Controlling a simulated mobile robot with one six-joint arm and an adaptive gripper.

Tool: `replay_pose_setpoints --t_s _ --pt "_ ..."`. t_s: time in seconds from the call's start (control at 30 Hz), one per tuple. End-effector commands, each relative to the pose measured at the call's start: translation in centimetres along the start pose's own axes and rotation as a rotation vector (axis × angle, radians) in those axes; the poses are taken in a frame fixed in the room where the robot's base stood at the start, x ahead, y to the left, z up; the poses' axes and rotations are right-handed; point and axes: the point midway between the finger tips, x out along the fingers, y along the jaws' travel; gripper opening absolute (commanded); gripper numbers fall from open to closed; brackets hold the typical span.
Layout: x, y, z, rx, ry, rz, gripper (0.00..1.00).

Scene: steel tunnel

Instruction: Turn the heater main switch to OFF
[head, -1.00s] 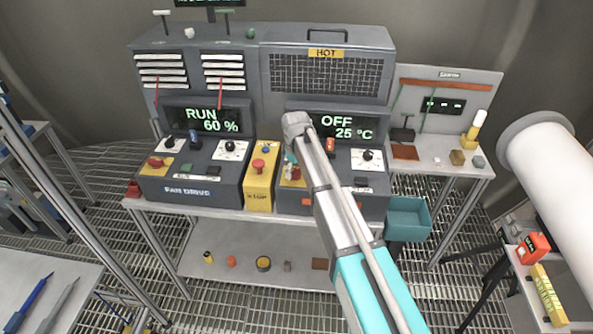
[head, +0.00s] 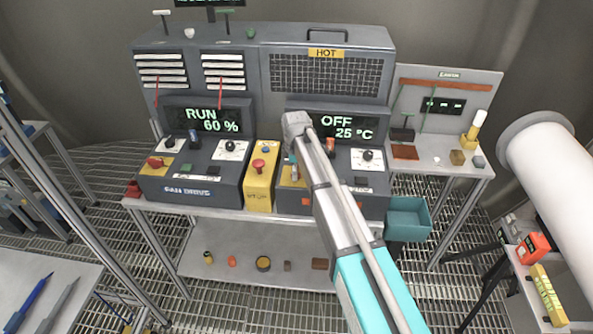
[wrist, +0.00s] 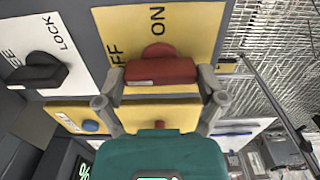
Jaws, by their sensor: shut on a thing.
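The heater main switch is a red handle (wrist: 160,72) on a yellow plate (wrist: 205,28) in the wrist view. The plate reads ON, and an OFF label is partly hidden by the handle. My gripper (wrist: 160,88) is shut on the red handle, with one grey finger at each end of it. The handle lies across the wrist picture. In the head view, my arm hides most of the switch and my gripper at the left of the heater panel. The heater display (head: 340,126) reads OFF and 25 °C.
A black LOCK knob (wrist: 35,72) on a white plate is close by in the wrist view. The yellow stop box (head: 260,188) stands left of the heater panel, beside the fan drive panel (head: 190,180). A teal bin (head: 408,218) hangs at the bench's right.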

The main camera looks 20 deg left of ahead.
Motion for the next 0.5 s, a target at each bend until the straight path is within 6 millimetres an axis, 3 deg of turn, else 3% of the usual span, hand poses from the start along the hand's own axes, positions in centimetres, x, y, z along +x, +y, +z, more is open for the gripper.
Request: replay_pose_setpoints --t_s 0.3,0.33,0.37,0.5 --pt "-0.03 0.18 0.11 -0.003 -0.003 0.004 0.41" --pt "-0.03 0.19 0.1 -0.003 -0.003 0.004 0.94" --pt "-0.03 0.2 0.1 -0.003 -0.002 0.004 0.99" --pt "-0.02 0.15 0.05 -0.002 -0.002 0.003 1.0"
